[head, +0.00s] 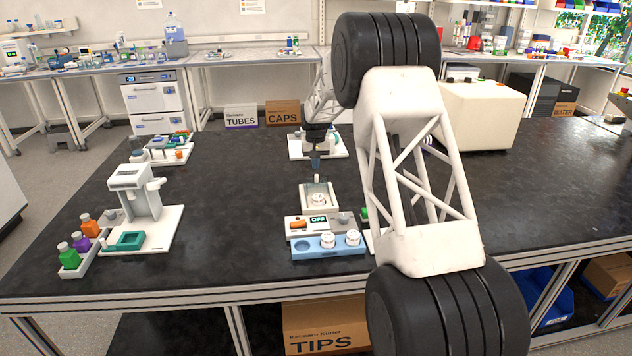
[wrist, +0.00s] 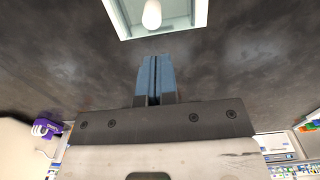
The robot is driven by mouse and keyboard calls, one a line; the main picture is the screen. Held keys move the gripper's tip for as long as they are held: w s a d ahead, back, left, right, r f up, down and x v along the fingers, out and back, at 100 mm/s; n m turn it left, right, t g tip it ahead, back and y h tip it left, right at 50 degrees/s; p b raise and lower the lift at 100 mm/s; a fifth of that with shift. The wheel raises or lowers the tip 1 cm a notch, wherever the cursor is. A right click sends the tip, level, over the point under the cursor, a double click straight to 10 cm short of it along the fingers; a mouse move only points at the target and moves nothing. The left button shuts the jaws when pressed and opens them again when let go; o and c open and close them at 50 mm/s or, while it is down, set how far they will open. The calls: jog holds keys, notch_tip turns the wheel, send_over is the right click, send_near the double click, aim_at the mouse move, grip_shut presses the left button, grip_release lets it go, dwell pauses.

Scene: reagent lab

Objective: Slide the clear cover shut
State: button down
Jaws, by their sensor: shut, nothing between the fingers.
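A small balance-like device (head: 295,226) with a dark display reading "OFF" stands near the front middle of the table. Behind its display is a pale square chamber (head: 304,190) with a small white round item (head: 318,200) inside. A small knob (head: 317,178) shows at the chamber's far edge; a pale knob also shows in the wrist view (wrist: 152,14), against the pale frame (wrist: 190,30). The clear cover itself is hard to make out. My gripper (head: 316,164) has blue fingertips, shut and empty (wrist: 157,82), just above and behind the knob, apparently not touching it.
A white stand (head: 135,195) with coloured bottles (head: 89,223) is to the left. Another white-based station (head: 298,146) lies behind my gripper. Dark tabletop left of the device is clear.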

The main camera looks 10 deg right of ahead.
aim_at(317, 175)
jog(key=shift+r, duration=1.6)
jog(key=c, duration=1.4)
grip_release()
jog(key=shift+c, duration=0.2)
jog(key=o, duration=0.3)
jog(key=shift+s+r+n, duration=0.1)
jog(key=shift+s+n, duration=0.1)
jog(key=shift+n, duration=0.2)
jog(key=shift+o, duration=0.2)
jog(key=s+n, duration=0.1)
jog(key=n, duration=0.1)
jog(key=s+r+n, duration=0.1)
jog(key=n, duration=0.2)
jog(key=s+n, duration=0.1)
jog(key=n, duration=0.2)
jog(key=shift+s+r, duration=0.2)
jog(key=shift+s, duration=0.05)
jog(key=shift+f, duration=0.15)
jog(key=shift+f, duration=3.7)
jog(key=shift+c, duration=0.2)
